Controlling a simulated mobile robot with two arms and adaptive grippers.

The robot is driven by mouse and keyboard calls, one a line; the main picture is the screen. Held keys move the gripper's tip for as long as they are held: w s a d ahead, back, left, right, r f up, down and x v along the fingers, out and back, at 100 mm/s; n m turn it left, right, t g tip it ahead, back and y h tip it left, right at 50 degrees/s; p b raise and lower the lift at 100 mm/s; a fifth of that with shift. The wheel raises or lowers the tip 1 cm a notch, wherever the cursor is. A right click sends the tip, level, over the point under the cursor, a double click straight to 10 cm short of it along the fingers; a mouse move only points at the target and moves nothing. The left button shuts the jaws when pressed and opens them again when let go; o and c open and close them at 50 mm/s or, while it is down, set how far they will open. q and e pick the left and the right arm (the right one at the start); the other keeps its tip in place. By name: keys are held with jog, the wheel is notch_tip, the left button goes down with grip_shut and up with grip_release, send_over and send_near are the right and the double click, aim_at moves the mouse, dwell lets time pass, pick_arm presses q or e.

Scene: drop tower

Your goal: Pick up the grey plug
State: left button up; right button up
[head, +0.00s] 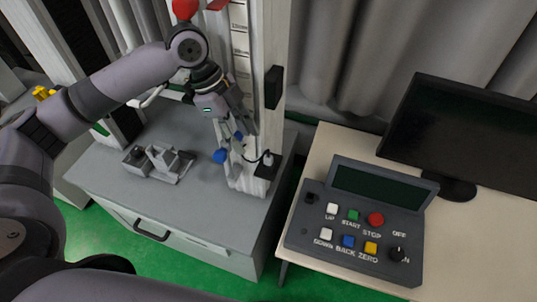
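A small grey piece that looks like the plug (268,159) sits at the top of a black block (265,171) at the foot of the tower. A thin black cable loops from it to the left. It is too small to tell how far it is seated. My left gripper (240,138) points down in front of the tower, above and left of the plug and apart from it. Its fingers look spread, with nothing seen held between them. My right gripper is out of view.
The tower column (273,35) stands right behind my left gripper, with a blue knob (219,156) low beside it. A grey metal fixture (158,163) lies on the grey cabinet (205,212). A control box (355,225) and monitor (460,135) stand on the desk at right.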

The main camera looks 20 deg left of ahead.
aim_at(268, 156)
pick_arm(q)
jog(key=d, duration=0.2)
jog(key=d+p, duration=0.1)
jog(key=d, duration=0.1)
jog(key=shift+w+f, duration=0.15)
jog(key=shift+d+f, duration=0.1)
jog(key=shift+f, duration=0.25)
jog(key=p+x, duration=0.1)
jog(key=x, duration=0.2)
jog(key=shift+f, duration=0.2)
jog(key=shift+d+f, duration=0.15)
jog(key=shift+f, duration=0.2)
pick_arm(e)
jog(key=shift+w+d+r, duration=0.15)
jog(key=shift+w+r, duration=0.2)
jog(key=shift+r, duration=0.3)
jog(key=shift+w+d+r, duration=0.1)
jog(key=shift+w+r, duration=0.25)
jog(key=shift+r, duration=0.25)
pick_arm(q)
jog(key=shift+c, duration=0.3)
jog(key=shift+c, duration=0.6)
grip_shut()
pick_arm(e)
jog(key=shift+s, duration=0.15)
